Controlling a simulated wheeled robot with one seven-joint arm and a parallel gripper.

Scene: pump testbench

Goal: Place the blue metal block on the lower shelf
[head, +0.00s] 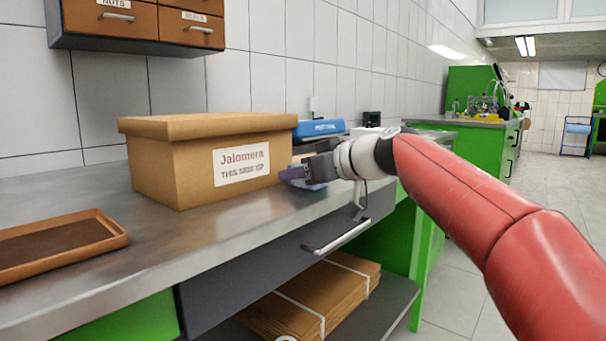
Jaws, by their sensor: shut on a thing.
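My gripper (303,171) reaches in from the right, level with the front of the cardboard box, over the metal worktop. It is shut on a small blue-purple block (290,173), which sticks out to the left of the fingers. The fingers hide part of the block. I cannot tell whether the block touches the box or the worktop. The lower shelf (388,312) is a dark board below the drawer, under the worktop. A strapped stack of flat cardboard (318,297) lies on it, and bare shelf shows to the right of the stack.
A cardboard box (160,167) labelled "Jalomera" stands on the worktop (180,235). A brown tray (112,243) lies at left. A blue object with lettering (318,128) is behind the box. A grey drawer (265,270) with a bar handle (337,236) sits above the lower shelf.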

